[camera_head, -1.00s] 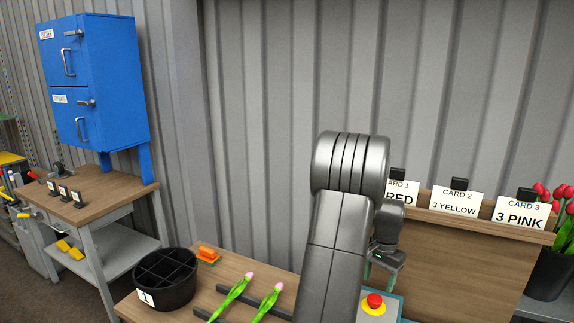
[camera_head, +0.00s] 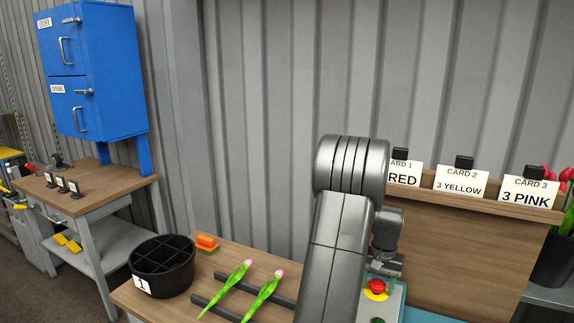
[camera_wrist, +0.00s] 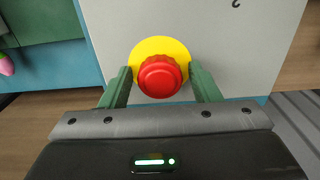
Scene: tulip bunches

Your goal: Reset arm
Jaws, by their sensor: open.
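Beyond the fingers is a red push button (camera_wrist: 160,76) on a yellow disc, set in a light grey panel (camera_wrist: 112,38). The button appears between the fingertips in that view; whether anything touches it I cannot tell. In the head view my arm is folded up in front of the bench, and the red button (camera_head: 377,286) shows just below my wrist. The fingers are mostly hidden there.
A black divided bucket (camera_head: 162,268) marked 1 stands on the bench left of my arm. Two pink tulips (camera_head: 232,283) lie across dark rails. An orange-and-green item (camera_head: 206,243) lies behind. A card ledge (camera_head: 455,203) stands at right, and a blue cabinet (camera_head: 95,75) at far left.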

